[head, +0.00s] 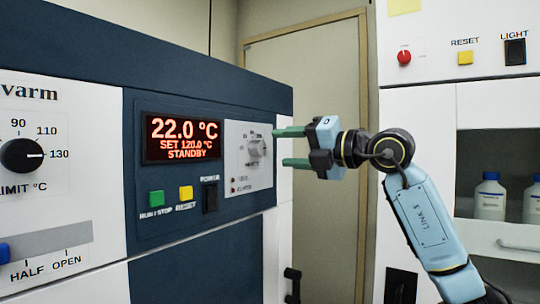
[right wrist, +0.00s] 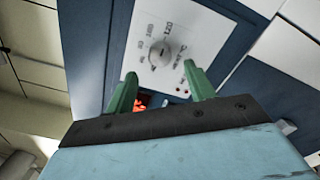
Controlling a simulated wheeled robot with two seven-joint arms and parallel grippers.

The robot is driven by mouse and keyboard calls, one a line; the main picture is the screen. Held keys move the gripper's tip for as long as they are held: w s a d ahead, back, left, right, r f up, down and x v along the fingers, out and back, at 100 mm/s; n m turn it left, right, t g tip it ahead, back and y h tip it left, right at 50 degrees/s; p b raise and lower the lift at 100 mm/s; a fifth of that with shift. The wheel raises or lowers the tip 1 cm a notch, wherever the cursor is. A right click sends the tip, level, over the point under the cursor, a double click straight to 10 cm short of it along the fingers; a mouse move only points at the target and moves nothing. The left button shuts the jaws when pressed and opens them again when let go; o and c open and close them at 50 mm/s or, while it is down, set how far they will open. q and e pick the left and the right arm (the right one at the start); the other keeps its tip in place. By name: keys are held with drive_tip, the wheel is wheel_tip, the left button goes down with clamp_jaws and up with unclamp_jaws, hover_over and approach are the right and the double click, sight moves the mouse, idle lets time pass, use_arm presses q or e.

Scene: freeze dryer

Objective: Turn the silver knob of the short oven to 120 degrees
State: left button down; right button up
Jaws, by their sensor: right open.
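The silver knob (head: 256,147) sits on a light dial plate (head: 240,165) at the right end of the oven's blue front panel. The red display (head: 181,137) left of it reads 22.0 °C, SET 120.0 °C, STANDBY. In the right wrist view the knob (right wrist: 159,53) lies beyond the fingertips, with scale marks around it too blurred to read fully. My right gripper (head: 290,147) is open and empty, its green fingers pointing at the dial plate. In the right wrist view the gripper (right wrist: 160,83) is apart from the knob. My left gripper is not in view.
A black limit knob (head: 21,155) is on the panel at left. Green (head: 156,198) and yellow (head: 186,193) buttons and a black power switch (head: 210,197) sit below the display. A cabinet with white bottles (head: 490,197) stands at right, behind my right arm.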

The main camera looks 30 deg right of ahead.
drive_tip(key=b+v, duration=0.1)
drive_tip(key=v, duration=0.5)
drive_tip(key=shift+s+d+b, duration=0.15)
drive_tip(key=shift+s+b, duration=0.15)
drive_tip(key=shift+s, duration=0.05)
